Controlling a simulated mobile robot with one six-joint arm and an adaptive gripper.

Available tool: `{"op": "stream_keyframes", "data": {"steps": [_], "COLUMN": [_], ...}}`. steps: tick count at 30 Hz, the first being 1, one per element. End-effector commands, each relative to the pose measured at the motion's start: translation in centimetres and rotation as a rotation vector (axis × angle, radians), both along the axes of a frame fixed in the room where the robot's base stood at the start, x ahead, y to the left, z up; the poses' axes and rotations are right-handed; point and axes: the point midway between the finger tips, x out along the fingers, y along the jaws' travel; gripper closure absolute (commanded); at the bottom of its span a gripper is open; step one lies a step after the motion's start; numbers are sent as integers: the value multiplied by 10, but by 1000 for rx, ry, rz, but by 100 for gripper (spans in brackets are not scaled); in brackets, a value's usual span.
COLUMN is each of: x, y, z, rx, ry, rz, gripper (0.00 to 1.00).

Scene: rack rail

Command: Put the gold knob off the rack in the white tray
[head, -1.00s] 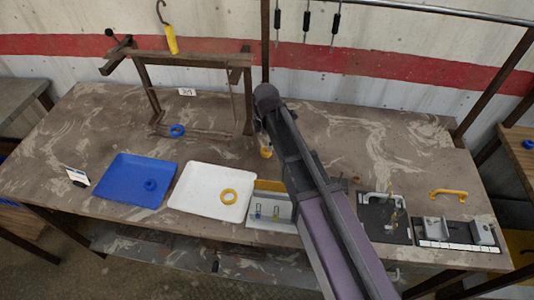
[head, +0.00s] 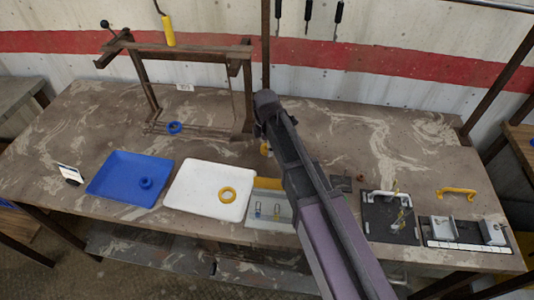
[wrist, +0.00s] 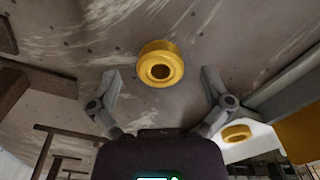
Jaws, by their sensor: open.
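A gold knob (wrist: 160,65), round with a dark hole in its middle, shows in the wrist view against the mottled table top, between and beyond my fingertips. In the head view a small part of the gold knob (head: 264,149) shows beside my arm, which hides the rest. My gripper (wrist: 161,83) is open and empty, its fingers spread to either side of the knob without visible contact. The white tray (head: 186,190) lies left of my arm in the head view, with a yellow ring (head: 227,195) in it.
A brown rack frame (head: 190,53) stands at the back left, with a blue ring (head: 174,128) near its foot. A blue tray (head: 112,172) lies left of the white one. Fixtures (head: 388,222) and a yellow handle (head: 457,191) are right of my arm.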

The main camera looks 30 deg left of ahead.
Motion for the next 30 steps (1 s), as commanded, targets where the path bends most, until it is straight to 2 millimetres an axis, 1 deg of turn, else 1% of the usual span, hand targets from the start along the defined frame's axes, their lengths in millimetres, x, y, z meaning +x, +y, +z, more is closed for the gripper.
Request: {"op": "stream_keyframes", "data": {"steps": [1, 4, 23, 24, 26, 27, 29, 30], "x": [0, 0, 0, 0, 0, 0, 0, 0], "y": [0, 0, 0, 0, 0, 0, 0, -1], "z": [-6, -8, -8, -8, -8, -8, -8, -8], "rx": [0, 0, 0, 0, 0, 0, 0, 0], "ry": [0, 0, 0, 0, 0, 0, 0, 0], "rz": [0, 0, -1, -1, -1, -1, -1, -1], "gripper": [1, 1, 1, 7, 25, 36, 54, 66]}}
